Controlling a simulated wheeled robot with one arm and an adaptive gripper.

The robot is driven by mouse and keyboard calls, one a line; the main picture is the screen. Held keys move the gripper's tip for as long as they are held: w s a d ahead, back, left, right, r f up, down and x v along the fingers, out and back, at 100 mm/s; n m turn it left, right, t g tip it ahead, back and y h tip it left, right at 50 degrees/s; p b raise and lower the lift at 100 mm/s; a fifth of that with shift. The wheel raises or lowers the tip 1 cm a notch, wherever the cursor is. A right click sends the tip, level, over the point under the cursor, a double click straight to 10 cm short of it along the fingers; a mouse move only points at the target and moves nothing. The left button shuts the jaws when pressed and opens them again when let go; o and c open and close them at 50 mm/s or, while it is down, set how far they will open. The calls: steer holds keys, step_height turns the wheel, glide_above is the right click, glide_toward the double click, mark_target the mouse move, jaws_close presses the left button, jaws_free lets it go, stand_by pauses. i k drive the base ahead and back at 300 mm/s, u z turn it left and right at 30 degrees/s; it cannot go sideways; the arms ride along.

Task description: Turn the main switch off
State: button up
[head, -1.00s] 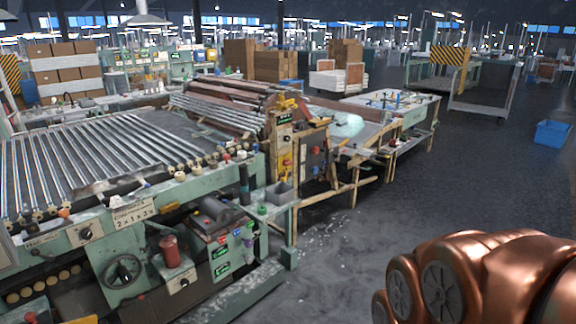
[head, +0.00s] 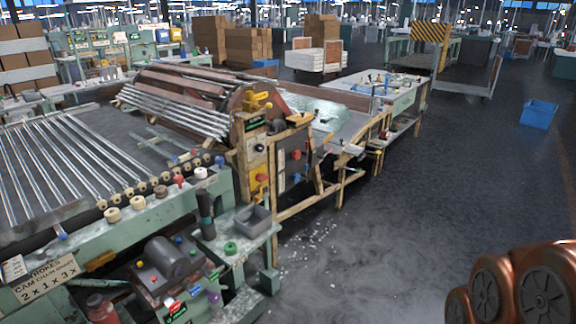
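Several switches show, and I cannot tell by label which is the main switch. An upright control panel (head: 256,150) stands at the end of the glass tubing machine. It carries a dark round knob (head: 258,148) on a pale plate and a red knob (head: 262,178) on a yellow plate below it. Another red knob (head: 296,154) sits on the dark panel just right. The positions of the knobs are too small to read. My copper-coloured arm links fill the lower right corner. My gripper is out of view.
The green machine bed with glass tubes (head: 75,160) fills the left. A grey bin (head: 252,219) and a button box (head: 168,265) sit at its near end. A worktable (head: 370,85) runs behind. The grey floor (head: 430,190) is open to the right, with a blue crate (head: 538,113).

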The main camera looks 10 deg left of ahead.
mark_target(260, 178)
steer(key=u, duration=0.25)
steer(key=i, duration=0.95)
steer(key=u, duration=1.15)
steer(key=i, duration=0.65)
steer(key=u, duration=0.6)
